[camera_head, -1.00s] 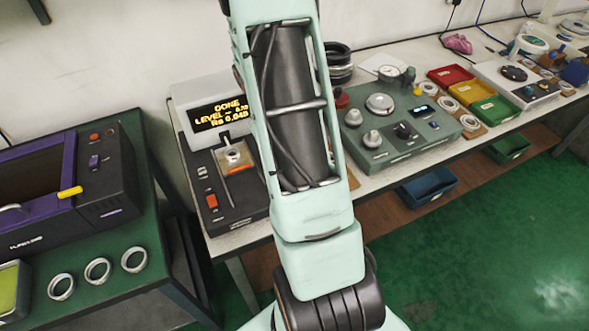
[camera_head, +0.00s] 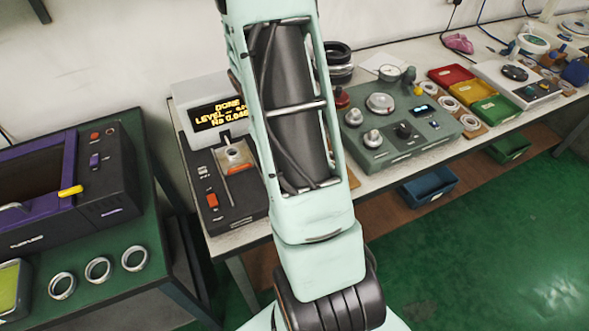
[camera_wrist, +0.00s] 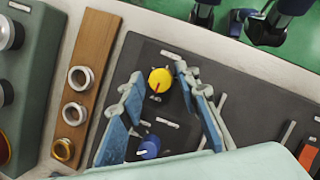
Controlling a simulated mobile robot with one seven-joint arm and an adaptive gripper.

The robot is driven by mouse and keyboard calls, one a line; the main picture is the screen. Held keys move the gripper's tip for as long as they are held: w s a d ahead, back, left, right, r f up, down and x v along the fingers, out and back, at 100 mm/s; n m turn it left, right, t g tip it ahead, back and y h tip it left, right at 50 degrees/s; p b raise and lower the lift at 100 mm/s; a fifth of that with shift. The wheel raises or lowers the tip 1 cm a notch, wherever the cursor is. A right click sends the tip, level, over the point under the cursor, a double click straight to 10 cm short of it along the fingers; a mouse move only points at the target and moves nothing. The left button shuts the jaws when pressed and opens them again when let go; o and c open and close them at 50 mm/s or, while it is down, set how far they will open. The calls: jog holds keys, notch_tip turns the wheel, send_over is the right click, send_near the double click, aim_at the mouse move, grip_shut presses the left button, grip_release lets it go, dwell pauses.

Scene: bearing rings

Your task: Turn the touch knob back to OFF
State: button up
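In the wrist view a yellow knob (camera_wrist: 160,80) with a red pointer line stands on a dark panel (camera_wrist: 217,75), beside small white lettering too small to read. A blue knob (camera_wrist: 148,147) with a pale pointer is on the same panel, closer to my wrist. I cannot tell from the lettering which one is the touch knob. My gripper (camera_wrist: 160,77) has blue fingers spread apart, with the yellow knob between the tips; I see a gap on both sides. In the head view my arm hides the gripper and both knobs.
The dark unit's display (camera_head: 221,116) reads DONE, LEVEL and Ra. A wooden strip (camera_wrist: 94,48) with several rings lies beside the panel, and a green instrument (camera_head: 397,132) stands beyond. A purple-framed machine (camera_head: 64,190) is at left.

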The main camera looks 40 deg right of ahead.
jog(key=shift+o, duration=0.4)
jog(key=shift+w, duration=0.1)
jog(key=shift+w+r, duration=0.1)
jog(key=shift+r, duration=0.2)
jog(key=v, duration=1.1)
jog(key=shift+r, duration=0.2)
jog(key=shift+a, duration=0.1)
